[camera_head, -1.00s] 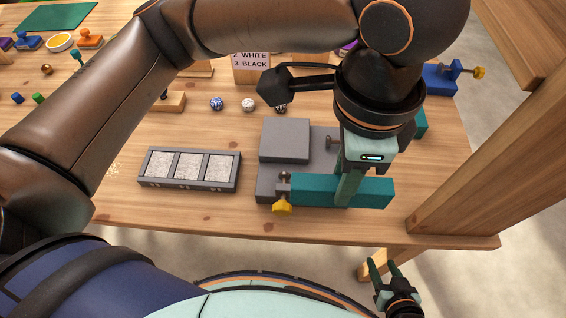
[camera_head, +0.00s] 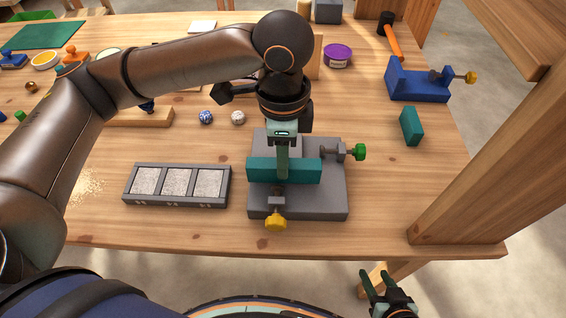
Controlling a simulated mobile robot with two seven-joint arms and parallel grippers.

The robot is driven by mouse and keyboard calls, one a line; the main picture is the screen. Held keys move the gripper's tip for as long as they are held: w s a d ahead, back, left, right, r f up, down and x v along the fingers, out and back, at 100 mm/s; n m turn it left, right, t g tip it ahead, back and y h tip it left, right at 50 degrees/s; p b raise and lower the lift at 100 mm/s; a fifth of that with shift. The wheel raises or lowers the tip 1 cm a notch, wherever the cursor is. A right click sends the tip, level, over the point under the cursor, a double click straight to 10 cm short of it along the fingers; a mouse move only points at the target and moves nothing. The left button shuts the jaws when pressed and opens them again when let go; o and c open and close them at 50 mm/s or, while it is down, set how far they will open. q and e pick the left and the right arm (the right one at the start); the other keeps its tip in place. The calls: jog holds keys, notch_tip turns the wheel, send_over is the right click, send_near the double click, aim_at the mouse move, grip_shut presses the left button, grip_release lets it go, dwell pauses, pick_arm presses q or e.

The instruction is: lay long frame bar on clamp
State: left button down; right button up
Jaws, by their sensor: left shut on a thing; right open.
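The long frame bar (camera_head: 305,171) is teal and lies roughly level across the picture, over the middle of the grey clamp (camera_head: 325,205). My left gripper (camera_head: 283,168) is shut on the middle of the bar from above. I cannot tell whether the bar touches the clamp. The clamp has a yellow-knobbed screw (camera_head: 276,221) at its front and a green-knobbed screw (camera_head: 359,152) at its right. The gripper and bar hide part of the clamp's back. My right gripper (camera_head: 374,286) is open and empty, below the table's front edge.
A grey tray (camera_head: 177,203) with three pale panels lies left of the clamp. A shorter teal bar (camera_head: 411,126) and a blue clamp-like fixture (camera_head: 418,84) are at the right. A wooden post (camera_head: 470,187) stands at the right front.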

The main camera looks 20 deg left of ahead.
pick_arm(q)
jog(key=shift+f, duration=0.8)
pick_arm(e)
jog(key=shift+w+a+f, duration=0.1)
jog(key=shift+w+f, duration=0.05)
pick_arm(q)
jog(key=c, duration=0.6)
grip_release()
jog(key=shift+f, duration=0.2)
pick_arm(e)
jog(key=shift+s, duration=0.2)
pick_arm(q)
jog(key=shift+r, duration=0.25)
notch_tip(320, 180, up, 12)
jog(key=p, duration=0.2)
jog(key=shift+p, duration=0.35)
pick_arm(e)
jog(key=shift+s+d+r, duration=0.3)
jog(key=shift+d+r, duration=0.35)
jog(key=shift+d, duration=0.2)
